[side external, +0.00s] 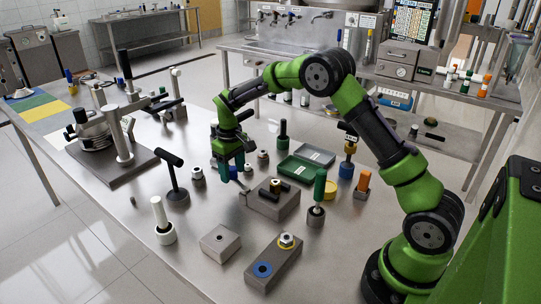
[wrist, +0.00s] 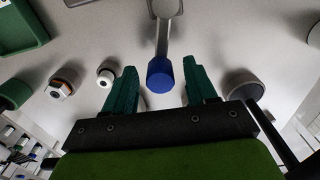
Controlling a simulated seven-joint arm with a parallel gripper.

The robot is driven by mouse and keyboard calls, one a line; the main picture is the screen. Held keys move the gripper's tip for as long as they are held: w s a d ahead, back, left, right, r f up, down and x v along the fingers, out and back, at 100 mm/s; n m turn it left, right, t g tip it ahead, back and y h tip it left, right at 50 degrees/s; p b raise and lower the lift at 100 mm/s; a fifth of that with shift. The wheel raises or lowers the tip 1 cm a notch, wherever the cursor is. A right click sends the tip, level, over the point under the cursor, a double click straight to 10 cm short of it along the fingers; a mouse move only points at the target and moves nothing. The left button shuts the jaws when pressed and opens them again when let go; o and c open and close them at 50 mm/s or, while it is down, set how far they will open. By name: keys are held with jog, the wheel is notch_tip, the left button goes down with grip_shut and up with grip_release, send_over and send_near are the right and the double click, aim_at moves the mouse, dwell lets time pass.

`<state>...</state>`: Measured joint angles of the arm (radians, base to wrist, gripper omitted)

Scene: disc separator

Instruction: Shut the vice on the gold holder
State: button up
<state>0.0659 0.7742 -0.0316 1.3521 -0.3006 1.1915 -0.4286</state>
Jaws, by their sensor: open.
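The vice (side external: 264,205) is a grey block on the steel table, in the middle of the side view. A small gold piece (side external: 275,185), which looks like the gold holder, sits in its top between darker parts; how tightly the jaws hold it I cannot tell. A grey lever with a blue knob (wrist: 160,76) reaches down from the top of the wrist view. My gripper (side external: 231,168) is at the vice's left end. Its teal fingers are open, one on each side of the blue knob, with gaps showing. The gold holder is not visible in the wrist view.
A block with a blue ring (side external: 262,270) and a small grey block (side external: 220,243) lie in front. A green-handled tool (side external: 318,190) stands right of the vice, a black T-handled tool (side external: 175,178) left. Small nuts stand near my fingers.

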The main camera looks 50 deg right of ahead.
grip_shut()
dwell(0.3)
jog(key=shift+a, duration=0.1)
jog(key=a+n, duration=0.1)
jog(key=n, duration=0.1)
jog(key=shift+w+a+n, duration=0.1)
jog(key=shift+a+n, duration=0.1)
jog(key=shift+n, duration=0.2)
jog(key=a+n, duration=0.2)
jog(key=n, duration=0.1)
jog(key=shift+r+n, duration=0.1)
jog(key=shift+n, duration=0.2)
jog(key=a+n, duration=0.1)
jog(key=s+a+n, duration=0.1)
jog(key=n, duration=0.1)
jog(key=shift+s+n, duration=0.1)
jog(key=shift+n, duration=0.2)
jog(key=shift+s+a+n, duration=0.35)
jog(key=shift+s+n, duration=0.05)
jog(key=shift+n, duration=0.6)
jog(key=shift+s+a+n, duration=0.35)
jog(key=shift+s+n, duration=0.05)
jog(key=shift+n, duration=0.6)
grip_release()
